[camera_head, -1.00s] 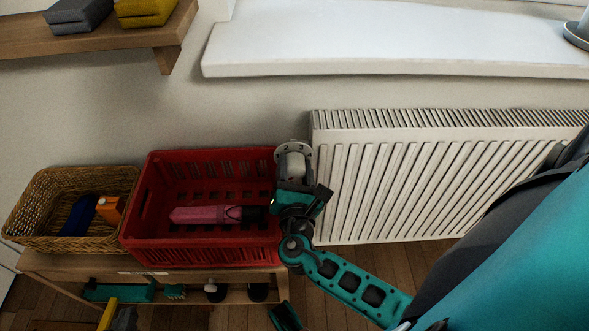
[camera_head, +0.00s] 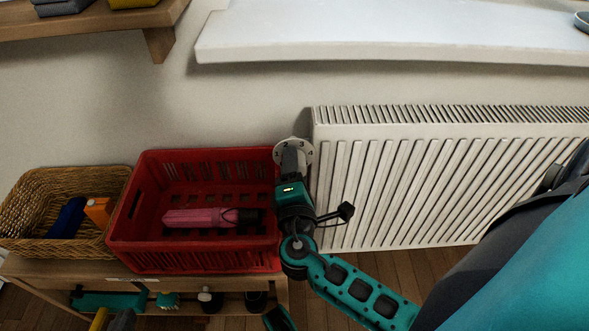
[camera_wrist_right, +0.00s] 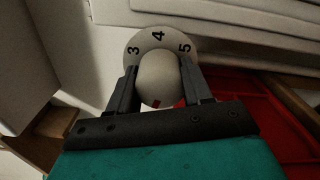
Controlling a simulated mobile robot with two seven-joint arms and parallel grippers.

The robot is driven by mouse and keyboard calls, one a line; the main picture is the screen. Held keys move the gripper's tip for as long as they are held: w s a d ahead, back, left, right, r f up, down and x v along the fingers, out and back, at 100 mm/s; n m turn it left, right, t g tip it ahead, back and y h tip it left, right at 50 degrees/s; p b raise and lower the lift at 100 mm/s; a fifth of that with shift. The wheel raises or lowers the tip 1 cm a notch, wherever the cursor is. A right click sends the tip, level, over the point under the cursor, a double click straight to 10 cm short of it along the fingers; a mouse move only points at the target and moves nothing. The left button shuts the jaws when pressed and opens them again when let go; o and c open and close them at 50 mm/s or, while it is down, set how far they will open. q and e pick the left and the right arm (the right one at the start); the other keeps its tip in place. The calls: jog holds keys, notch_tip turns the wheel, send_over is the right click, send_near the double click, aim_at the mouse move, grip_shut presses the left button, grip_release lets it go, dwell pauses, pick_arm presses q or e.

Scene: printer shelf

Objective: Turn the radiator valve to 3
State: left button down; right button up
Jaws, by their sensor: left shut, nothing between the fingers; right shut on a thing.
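My right gripper (camera_head: 291,160) is shut on the knob, with one dark finger on each side in the wrist view (camera_wrist_right: 158,92). Part of the dial is hidden behind the gripper.
The white radiator (camera_head: 430,180) stands right of the valve under the windowsill (camera_head: 390,40). The red crate (camera_head: 190,262) with a pink item and a wicker basket (camera_head: 25,210) stand on a wooden shelf unit close below and left. A wall shelf (camera_head: 90,28) is at upper left.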

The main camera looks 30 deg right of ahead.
jog(key=m, duration=0.5)
jog(key=shift+d+r+m, duration=0.1)
jog(key=shift+d+m, duration=0.05)
jog(key=shift+m, duration=0.15)
jog(key=m, duration=1)
jog(key=shift+m, duration=2.5)
jog(key=o, duration=1)
jog(key=shift+o, duration=0.2)
